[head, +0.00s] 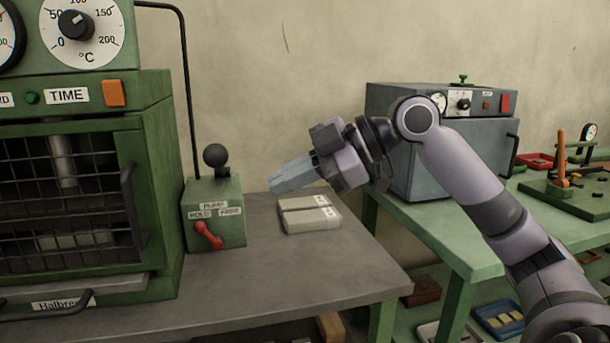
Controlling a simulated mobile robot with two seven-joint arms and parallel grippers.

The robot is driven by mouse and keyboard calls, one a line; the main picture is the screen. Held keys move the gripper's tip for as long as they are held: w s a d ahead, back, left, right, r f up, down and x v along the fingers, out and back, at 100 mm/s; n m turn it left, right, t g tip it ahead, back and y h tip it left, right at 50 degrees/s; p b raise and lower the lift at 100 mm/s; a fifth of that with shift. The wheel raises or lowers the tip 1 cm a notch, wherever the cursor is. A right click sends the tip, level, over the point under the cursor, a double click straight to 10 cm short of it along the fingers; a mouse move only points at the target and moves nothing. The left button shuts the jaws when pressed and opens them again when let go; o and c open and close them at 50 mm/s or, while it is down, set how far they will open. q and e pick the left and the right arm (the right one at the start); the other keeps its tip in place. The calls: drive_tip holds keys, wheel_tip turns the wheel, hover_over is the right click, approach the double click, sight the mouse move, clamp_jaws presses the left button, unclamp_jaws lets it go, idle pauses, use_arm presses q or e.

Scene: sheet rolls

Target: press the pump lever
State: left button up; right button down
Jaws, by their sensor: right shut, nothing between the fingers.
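A green pump box (230,228) stands on the grey bench top, with a "PUMP" label on its front. A black ball-ended lever (215,155) rises upright from its top. A red lever (208,237) is on the front, below the "HOLD" label and another small label, slanting down to the right. My right gripper (273,184) comes in from the right, shut and empty, with its fingertips pointing left. It appears to the right of the pump box in the picture, apart from both levers. My left gripper is not in view.
A green press (160,180) with a mesh guard stands left of the pump box; a black pipe (187,90) runs down behind the box. Pale wrapped blocks (310,214) lie below my gripper. A grey oven (390,150) stands on the right bench.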

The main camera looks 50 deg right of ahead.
drive_tip(key=shift+v, duration=1.35)
idle(0.7)
